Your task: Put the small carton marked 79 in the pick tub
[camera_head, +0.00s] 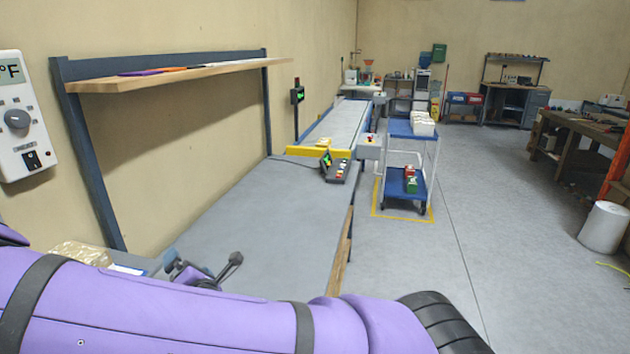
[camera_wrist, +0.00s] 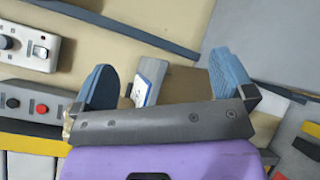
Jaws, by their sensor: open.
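My gripper (camera_wrist: 163,76) is open in the wrist view, its two blue fingers wide apart. A small white and blue piece (camera_wrist: 149,82) and a tan surface (camera_wrist: 184,86) show between the fingers; I cannot tell whether either is a carton, and nothing is clearly held. No carton with a readable 79 shows in either view. I cannot make out which container is the pick tub.
A grey bench (camera_head: 265,215) is mostly clear in the middle. A small control box (camera_head: 335,171) stands near the yellow bar (camera_head: 318,151) before the conveyor (camera_head: 340,122). A blue cart (camera_head: 410,130) holds a white container (camera_head: 422,123). A wooden shelf (camera_head: 180,75) hangs above the bench.

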